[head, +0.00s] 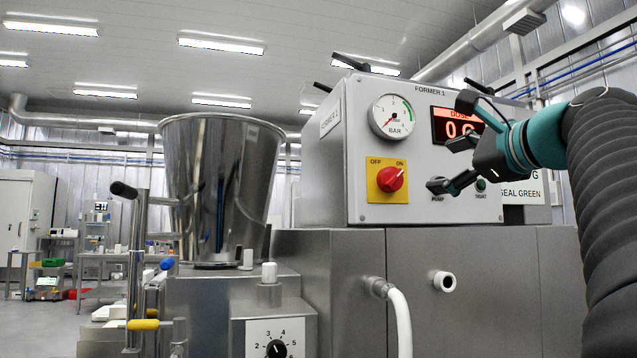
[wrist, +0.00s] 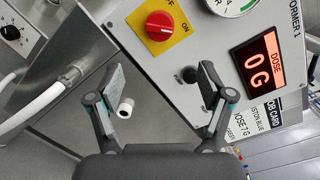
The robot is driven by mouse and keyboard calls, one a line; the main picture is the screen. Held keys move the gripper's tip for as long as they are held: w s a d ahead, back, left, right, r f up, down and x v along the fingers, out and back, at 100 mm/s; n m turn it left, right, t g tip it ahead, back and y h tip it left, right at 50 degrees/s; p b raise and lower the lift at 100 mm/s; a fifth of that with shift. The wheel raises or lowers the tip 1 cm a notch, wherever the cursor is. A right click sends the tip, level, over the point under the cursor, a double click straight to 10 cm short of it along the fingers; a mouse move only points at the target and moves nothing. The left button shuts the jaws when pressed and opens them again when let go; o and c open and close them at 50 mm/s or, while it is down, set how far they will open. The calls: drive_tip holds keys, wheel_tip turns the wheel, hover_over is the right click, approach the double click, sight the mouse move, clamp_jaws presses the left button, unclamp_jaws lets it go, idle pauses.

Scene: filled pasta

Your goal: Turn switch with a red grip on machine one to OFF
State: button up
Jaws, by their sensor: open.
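The switch with a red grip (head: 391,180) sits on a yellow plate (head: 378,195) on the front of the machine panel marked FORMER 1 (head: 365,150). OFF is printed at its upper left and ON at its upper right. The grip appears turned toward ON. My gripper (head: 453,145) is open and empty, in front of the panel to the right of the switch. In the wrist view the red grip (wrist: 160,25) lies beyond my open fingers (wrist: 162,76), apart from them, and is fully visible.
A pressure gauge (head: 392,116) is above the switch. A red dose display (head: 457,128) and a black PUMP knob (head: 437,186) are to its right, partly behind my gripper. A white hose (head: 398,310) and a steel hopper (head: 220,185) stand lower and left.

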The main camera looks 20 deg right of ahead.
sight(397, 177)
drive_tip(key=w, duration=0.4)
drive_tip(key=w+a+p, duration=0.1)
drive_tip(key=w, duration=0.4)
drive_tip(key=w+a, duration=0.1)
drive_tip(key=w, duration=0.3)
drive_tip(key=shift+w, duration=0.3)
drive_tip(key=shift+r+p, duration=0.1)
drive_tip(key=shift+p, duration=0.2)
drive_tip(key=c, duration=1.1)
